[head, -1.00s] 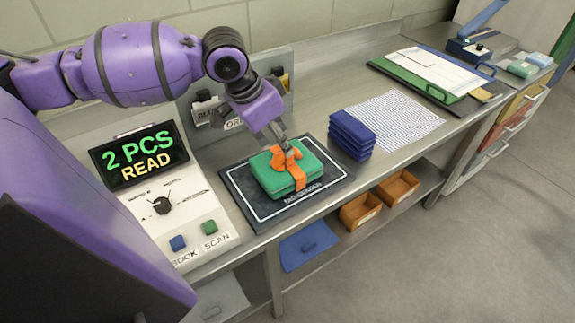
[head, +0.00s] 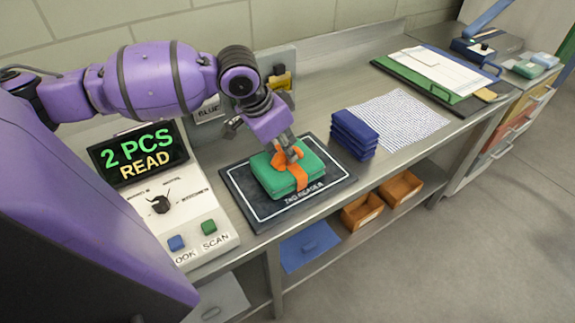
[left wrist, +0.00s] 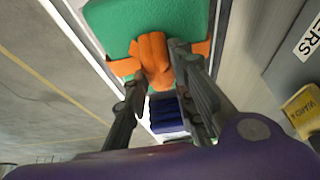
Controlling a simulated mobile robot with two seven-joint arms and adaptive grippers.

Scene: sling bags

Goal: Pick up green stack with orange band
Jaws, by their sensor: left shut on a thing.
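The green stack (head: 312,175) with its orange band (head: 300,178) lies on the black reader mat (head: 240,196) on the steel counter. The orange band has a raised knot or loop on top. My left gripper (head: 291,154) is above the stack with its fingers at this loop. In the left wrist view, the fingers (left wrist: 160,75) stand at the orange loop (left wrist: 152,58), with the green stack (left wrist: 180,15) beyond. The left gripper is shut on the orange band's loop. The stack appears to rest on the mat. My right gripper is not in view.
A blue stack (head: 354,136) stands right of the mat near a patterned sheet (head: 405,120). The reader console (head: 200,215) with its "2 PCS READ" display (head: 140,155) is at left. Orange bins (head: 362,211) sit on the shelf below. A green board with papers (head: 437,75) lies farther right.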

